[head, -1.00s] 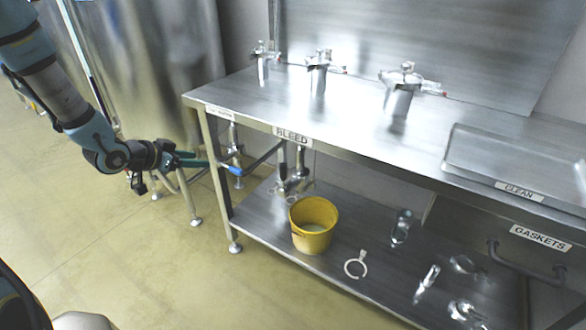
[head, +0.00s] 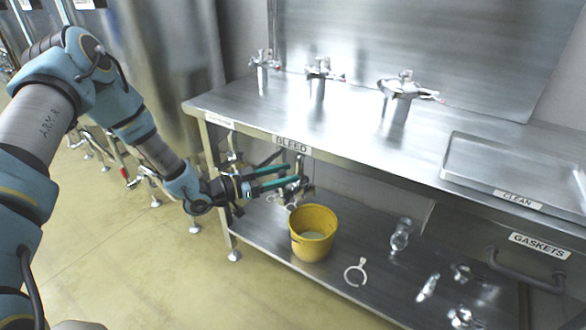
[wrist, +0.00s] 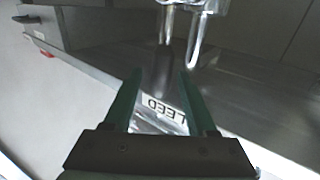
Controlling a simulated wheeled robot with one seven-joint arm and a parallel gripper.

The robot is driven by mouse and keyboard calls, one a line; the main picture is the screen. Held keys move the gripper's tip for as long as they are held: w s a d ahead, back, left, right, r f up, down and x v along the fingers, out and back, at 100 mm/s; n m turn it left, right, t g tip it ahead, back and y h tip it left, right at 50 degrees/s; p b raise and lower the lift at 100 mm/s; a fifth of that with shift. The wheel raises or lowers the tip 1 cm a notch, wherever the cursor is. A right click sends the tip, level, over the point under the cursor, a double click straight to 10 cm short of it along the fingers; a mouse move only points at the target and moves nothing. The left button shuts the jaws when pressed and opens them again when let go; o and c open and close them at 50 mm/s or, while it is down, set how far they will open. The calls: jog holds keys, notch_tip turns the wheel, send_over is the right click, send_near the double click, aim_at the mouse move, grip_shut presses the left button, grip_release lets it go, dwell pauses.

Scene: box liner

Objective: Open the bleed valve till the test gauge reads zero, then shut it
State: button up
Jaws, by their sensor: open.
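The BLEED label (head: 291,144) is on the front edge of the steel bench. Below it, metal pipework with a valve body (head: 297,188) hangs over the lower shelf. My gripper (head: 292,174) is open and empty, its green fingers pointing at this pipework. They overlap it in the head view, so I cannot tell if they touch. In the wrist view the open fingers (wrist: 161,78) frame part of the label (wrist: 164,108), with shiny pipes (wrist: 198,40) beyond. No gauge dial can be made out.
A yellow bucket (head: 313,240) stands on the lower shelf, just below the pipework. Steel fittings (head: 402,92) and a tray (head: 515,165) are on the bench. The floor at left is open.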

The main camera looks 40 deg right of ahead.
jog(key=shift+x, duration=1.3)
jog(key=shift+c, duration=0.3)
grip_shut()
